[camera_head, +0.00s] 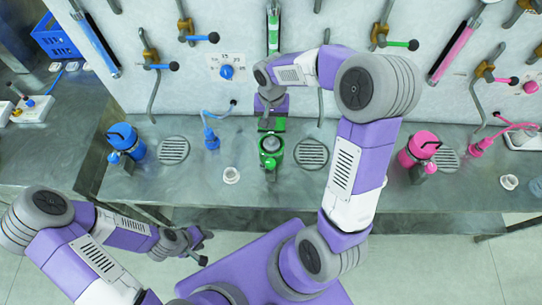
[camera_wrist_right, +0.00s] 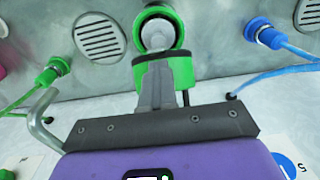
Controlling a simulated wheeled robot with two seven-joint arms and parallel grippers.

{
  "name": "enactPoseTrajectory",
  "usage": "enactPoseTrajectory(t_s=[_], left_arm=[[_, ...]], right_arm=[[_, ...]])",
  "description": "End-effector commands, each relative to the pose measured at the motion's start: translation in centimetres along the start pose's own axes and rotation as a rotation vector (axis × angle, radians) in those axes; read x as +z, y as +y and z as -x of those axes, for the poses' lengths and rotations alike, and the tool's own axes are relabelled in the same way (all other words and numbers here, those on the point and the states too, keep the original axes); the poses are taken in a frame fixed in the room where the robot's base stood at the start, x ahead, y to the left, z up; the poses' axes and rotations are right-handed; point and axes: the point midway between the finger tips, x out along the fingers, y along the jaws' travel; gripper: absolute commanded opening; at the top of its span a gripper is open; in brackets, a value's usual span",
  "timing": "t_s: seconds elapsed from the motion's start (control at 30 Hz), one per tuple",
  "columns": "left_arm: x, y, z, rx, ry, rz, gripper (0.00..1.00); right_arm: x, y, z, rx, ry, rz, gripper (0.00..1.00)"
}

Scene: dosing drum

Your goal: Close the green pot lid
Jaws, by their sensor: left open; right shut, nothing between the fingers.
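The green pot (camera_head: 270,149) stands on the metal bench in the middle of the head view. In the right wrist view its round green rim (camera_wrist_right: 178,24) surrounds a pale grey inside. A green and black part, seemingly the raised lid (camera_wrist_right: 182,68), is on the wall side of the pot. My right gripper (camera_head: 268,117) is shut and empty. Its grey fingers (camera_wrist_right: 157,80) overlap the lid in the wrist view; whether they touch it I cannot tell. My left gripper (camera_head: 203,246) is open and empty, in front of the bench at the lower left.
A blue pot (camera_head: 124,140) stands left and a pink pot (camera_head: 419,150) right on the bench. Round drain grilles (camera_head: 173,150) lie between them. A small white cup (camera_head: 231,175) is near the front edge. Taps and hoses line the back wall.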

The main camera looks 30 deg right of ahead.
Motion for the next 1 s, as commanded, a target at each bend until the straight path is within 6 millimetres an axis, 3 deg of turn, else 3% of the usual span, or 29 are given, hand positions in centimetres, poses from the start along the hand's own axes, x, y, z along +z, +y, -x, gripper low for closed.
enactPoseTrajectory(t_s=[0.03,0.53,1.0], left_arm=[[0.0,-0.2,-0.4,0.000,0.000,0.000,0.43],[0.0,-0.2,-0.6,0.000,0.000,0.000,0.43],[-0.1,-0.9,-2.4,0.000,0.000,0.000,0.43]], right_arm=[[0.4,0.5,-1.4,0.010,-0.014,-0.006,0.00],[0.6,0.5,-1.5,0.011,-0.009,-0.005,0.00],[2.0,0.5,-2.9,0.009,-0.005,-0.007,0.00]])
